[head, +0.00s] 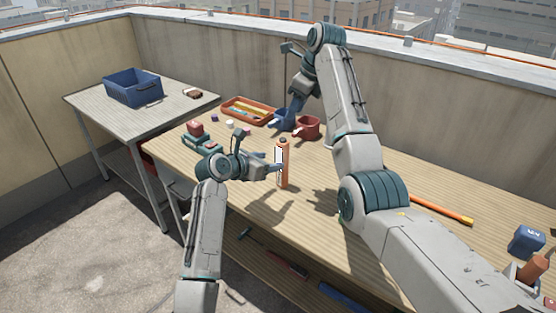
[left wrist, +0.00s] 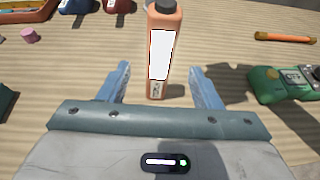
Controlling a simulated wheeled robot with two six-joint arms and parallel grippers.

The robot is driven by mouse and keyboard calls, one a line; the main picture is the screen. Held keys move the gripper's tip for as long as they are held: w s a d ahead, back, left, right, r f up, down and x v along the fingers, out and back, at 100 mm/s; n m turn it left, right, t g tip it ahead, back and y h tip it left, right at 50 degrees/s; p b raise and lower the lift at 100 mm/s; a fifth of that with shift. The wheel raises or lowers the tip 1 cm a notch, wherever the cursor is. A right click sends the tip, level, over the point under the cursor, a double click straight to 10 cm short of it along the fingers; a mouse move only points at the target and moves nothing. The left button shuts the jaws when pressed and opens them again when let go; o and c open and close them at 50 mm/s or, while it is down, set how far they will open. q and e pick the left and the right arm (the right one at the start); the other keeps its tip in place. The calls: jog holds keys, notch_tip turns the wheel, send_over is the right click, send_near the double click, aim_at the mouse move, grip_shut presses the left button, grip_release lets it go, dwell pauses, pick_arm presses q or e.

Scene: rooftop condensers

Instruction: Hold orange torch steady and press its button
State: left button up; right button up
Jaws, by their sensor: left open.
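The orange torch (head: 284,150) stands upright on the wooden workbench, with a white panel on its side and a dark top. It also shows in the left wrist view (left wrist: 163,85). My left gripper (head: 274,168) is open, low at the torch's side. In the left wrist view its two fingers (left wrist: 159,72) point at the torch, one to each side, with visible gaps. My right gripper (head: 296,105) hangs pointing down behind the torch, by a blue mug; its fingers are too small to tell open or shut. No separate button is clear.
A blue mug (head: 283,122), red mug (head: 307,127) and orange tray (head: 246,108) stand behind. Red and green items (head: 200,139) lie left. An orange rod (head: 442,210) and blue block (head: 526,241) lie right. The left wrist view shows a green device (left wrist: 280,85).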

aim_at(286, 159)
pick_arm(q)
jog(key=x, duration=0.9)
jog(key=shift+f, duration=0.1)
jog(key=c, duration=1.2)
pick_arm(e)
grip_shut()
dwell(0.3)
dwell(0.4)
